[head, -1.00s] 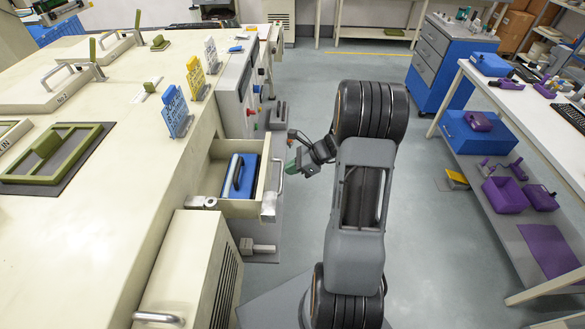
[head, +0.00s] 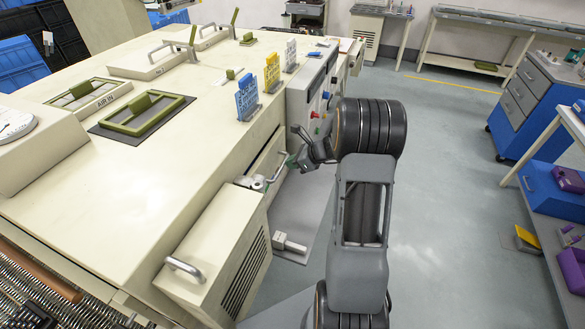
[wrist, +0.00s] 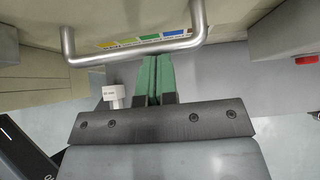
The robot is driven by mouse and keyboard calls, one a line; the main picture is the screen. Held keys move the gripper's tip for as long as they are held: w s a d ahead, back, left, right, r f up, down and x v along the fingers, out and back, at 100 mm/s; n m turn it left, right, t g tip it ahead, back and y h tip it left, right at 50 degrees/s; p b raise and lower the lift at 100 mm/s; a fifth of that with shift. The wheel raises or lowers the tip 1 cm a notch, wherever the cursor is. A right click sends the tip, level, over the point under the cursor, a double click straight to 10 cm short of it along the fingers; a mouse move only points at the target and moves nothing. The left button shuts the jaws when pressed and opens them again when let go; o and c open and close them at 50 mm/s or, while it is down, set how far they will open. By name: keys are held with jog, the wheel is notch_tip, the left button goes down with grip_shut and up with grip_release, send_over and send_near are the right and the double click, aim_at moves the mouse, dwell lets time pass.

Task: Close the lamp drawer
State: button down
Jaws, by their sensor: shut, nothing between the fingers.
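The lamp drawer (head: 267,160) is in the side of the cream machine. In the head view it sits pushed in nearly flush, and its inside does not show. Its curved metal handle (head: 277,169) faces my gripper (head: 292,161). The wrist view shows the handle bar (wrist: 130,49) across the upper middle, with a coloured label strip behind it. My green fingers (wrist: 157,62) are shut together and empty, with their tips close at the bar's lower side. I cannot tell whether they touch the drawer front.
A cream vented box (head: 218,250) with a handle juts out on the near side of the drawer. A control panel with knobs (head: 312,95) is beyond it. A grey fitting (head: 290,243) sits low under the drawer. Open floor (head: 440,190) lies to the right.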

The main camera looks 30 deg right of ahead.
jog(key=shift+w+a, duration=0.25)
jog(key=shift+a+r, duration=0.1)
dwell(0.3)
